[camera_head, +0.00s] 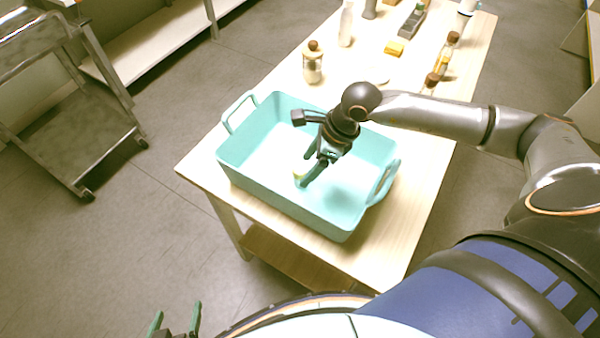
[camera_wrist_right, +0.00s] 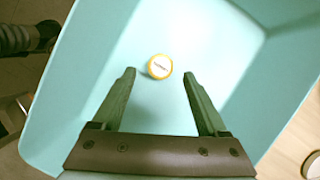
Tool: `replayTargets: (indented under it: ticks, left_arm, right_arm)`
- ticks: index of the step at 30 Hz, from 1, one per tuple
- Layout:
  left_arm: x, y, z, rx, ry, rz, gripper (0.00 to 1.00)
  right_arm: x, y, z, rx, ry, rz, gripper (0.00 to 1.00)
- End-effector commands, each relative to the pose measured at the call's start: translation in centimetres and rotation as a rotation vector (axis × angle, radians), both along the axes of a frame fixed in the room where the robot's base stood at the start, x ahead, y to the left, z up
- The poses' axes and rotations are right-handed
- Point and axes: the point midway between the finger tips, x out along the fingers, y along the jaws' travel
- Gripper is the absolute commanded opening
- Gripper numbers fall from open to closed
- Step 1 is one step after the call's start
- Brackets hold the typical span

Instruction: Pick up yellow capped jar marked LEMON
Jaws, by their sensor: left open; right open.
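The yellow-capped jar (camera_head: 299,171) is inside the teal basket (camera_head: 262,192), partly hidden by my right gripper in the head view. In the right wrist view its round yellow cap (camera_wrist_right: 160,66) faces the camera, with a pale label whose print is too small to read. My right gripper (camera_head: 308,167) is open and points down into the basket. In the wrist view the jar lies just beyond the fingertips (camera_wrist_right: 160,73), in line with the gap between them and not gripped. My left gripper (camera_head: 176,313) is open and empty at the bottom edge, away from the table.
The basket stands on the near end of the wooden table (camera_head: 205,166), with raised handles (camera_head: 384,183) at its sides. Behind it stand a brown-topped jar (camera_head: 312,66), a white bottle (camera_head: 346,26), a yellow block (camera_head: 394,48) and amber bottles (camera_head: 446,60). A metal cart (camera_head: 70,115) stands left.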

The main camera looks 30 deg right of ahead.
Motion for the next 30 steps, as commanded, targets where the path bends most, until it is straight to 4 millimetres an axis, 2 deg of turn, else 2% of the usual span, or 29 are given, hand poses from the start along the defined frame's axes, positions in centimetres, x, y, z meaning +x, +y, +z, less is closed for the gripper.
replayTargets:
  ticks: [5,9,17,30]
  left_arm:
    - [0.0,0.0,0.9,0.001,0.001,-0.001,0.96]
    - [0.0,0.1,0.9,0.002,0.001,-0.001,0.96]
    - [0.0,0.1,0.9,0.002,0.001,-0.001,0.96]
    - [0.0,0.1,0.9,0.002,0.001,-0.001,0.96]
  right_arm:
    - [0.6,1.2,-2.2,0.002,0.003,0.001,0.76]
    - [1.0,1.6,-3.9,0.001,0.001,-0.001,0.76]
    - [1.0,1.7,-4.3,0.001,0.001,0.0,0.76]
    - [1.1,1.7,-4.2,0.0,0.0,0.0,0.29]
